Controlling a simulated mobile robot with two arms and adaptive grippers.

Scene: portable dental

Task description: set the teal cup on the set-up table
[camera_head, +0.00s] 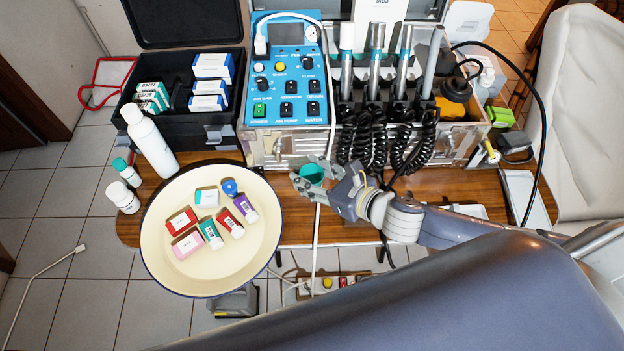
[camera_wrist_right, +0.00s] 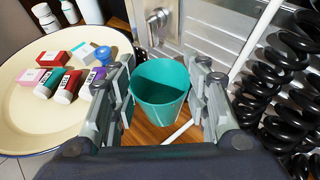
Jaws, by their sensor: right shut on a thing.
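The teal cup (camera_head: 312,174) is in my right gripper (camera_head: 322,186), over the wooden table (camera_head: 348,228) in front of the blue-panelled dental unit. In the right wrist view the cup (camera_wrist_right: 160,88) is upright or nearly so, its open mouth showing, with the fingers on either side of it. Wood shows below and beside the cup; I cannot tell how high its base is above the table. My left gripper is not in view.
A round cream tray (camera_head: 158,244) with several small boxes and bottles is left of the cup. The dental unit (camera_head: 288,80) and its coiled black hoses (camera_head: 375,140) stand behind. A white cable (camera_head: 317,235) runs by the cup. Bare wood shows at the table's front.

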